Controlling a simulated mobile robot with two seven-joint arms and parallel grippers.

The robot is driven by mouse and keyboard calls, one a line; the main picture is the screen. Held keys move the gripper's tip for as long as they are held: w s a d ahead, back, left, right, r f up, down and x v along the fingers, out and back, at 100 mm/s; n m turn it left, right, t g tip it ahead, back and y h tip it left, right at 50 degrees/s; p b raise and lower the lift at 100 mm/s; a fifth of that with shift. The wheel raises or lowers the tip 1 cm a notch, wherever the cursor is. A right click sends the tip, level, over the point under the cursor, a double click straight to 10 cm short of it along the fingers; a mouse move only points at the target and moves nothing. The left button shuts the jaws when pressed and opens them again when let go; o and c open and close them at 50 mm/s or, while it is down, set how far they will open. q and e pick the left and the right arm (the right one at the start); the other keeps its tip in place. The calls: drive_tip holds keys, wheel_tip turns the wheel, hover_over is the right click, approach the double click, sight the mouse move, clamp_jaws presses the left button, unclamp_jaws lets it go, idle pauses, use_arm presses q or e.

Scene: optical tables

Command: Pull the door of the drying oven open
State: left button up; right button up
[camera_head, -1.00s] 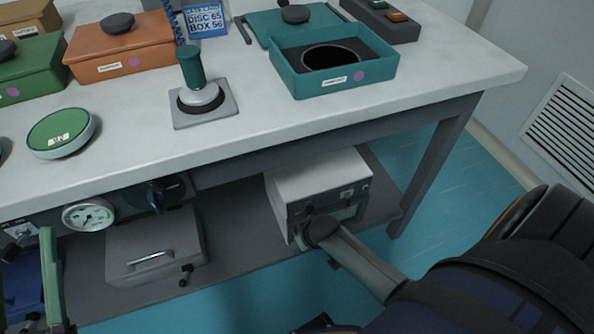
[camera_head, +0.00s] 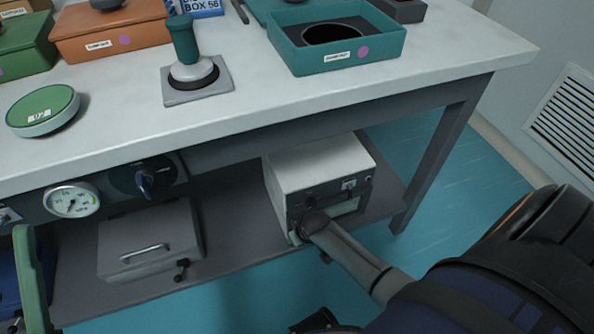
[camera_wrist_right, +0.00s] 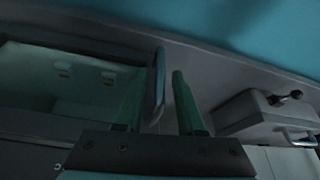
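The drying oven (camera_head: 318,165), a pale box with a dark control front, sits on the shelf under the table. My right gripper (camera_head: 308,232) is at its lower front, largely hidden by my own wrist in the head view. In the right wrist view my right gripper (camera_wrist_right: 158,102) has its two green fingers apart, with a slim upright bar (camera_wrist_right: 159,75), likely the door handle, between them. The bar is closer to the left finger; contact is unclear. A pale window-like panel (camera_wrist_right: 85,80) lies left of it.
A grey chest (camera_head: 150,242) with a bar handle and latch stands left of the oven on the shelf. A gauge (camera_head: 72,200) and dark knob (camera_head: 146,180) are on the table's front. Blue floor (camera_head: 440,225) is clear right of the oven.

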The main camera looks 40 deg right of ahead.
clamp_jaws()
idle(1.2)
